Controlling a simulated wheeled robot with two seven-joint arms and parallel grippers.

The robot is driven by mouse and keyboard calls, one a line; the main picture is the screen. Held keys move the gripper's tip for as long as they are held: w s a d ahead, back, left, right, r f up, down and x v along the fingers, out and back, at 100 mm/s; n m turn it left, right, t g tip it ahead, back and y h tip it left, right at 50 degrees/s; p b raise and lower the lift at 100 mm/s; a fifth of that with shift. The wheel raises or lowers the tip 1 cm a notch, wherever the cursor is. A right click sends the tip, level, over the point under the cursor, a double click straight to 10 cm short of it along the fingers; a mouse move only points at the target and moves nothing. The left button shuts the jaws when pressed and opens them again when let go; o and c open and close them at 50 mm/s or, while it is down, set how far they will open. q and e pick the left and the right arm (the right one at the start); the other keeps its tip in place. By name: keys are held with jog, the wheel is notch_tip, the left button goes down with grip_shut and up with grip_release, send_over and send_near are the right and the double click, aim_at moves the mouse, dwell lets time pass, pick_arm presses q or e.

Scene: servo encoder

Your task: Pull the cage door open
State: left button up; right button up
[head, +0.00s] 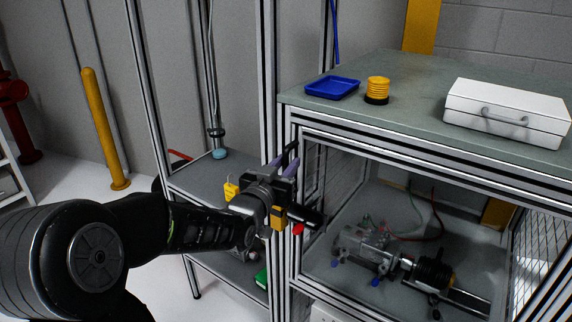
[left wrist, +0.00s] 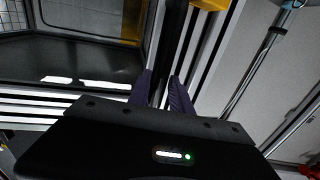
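The cage (head: 410,148) is an aluminium-framed enclosure under a grey-green top, with machinery visible inside through its front. A black upright door handle (head: 291,150) stands at the front left post. My left gripper (head: 284,165) is at this handle, its purple fingers on either side of it. In the left wrist view the black handle bar (left wrist: 172,50) runs up between the two fingers (left wrist: 163,90) and fills the gap, so they look closed on it. The door appears to lie against the frame; its exact edge is hard to make out. My right gripper is out of view.
On the cage top are a blue tray (head: 332,87), a yellow ringed cylinder (head: 378,87) and a white case (head: 508,110). A shelf rack (head: 210,175) stands left of the cage. A yellow post (head: 103,130) rises from open floor further left.

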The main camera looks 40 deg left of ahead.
pick_arm(q)
grip_shut()
dwell(1.1)
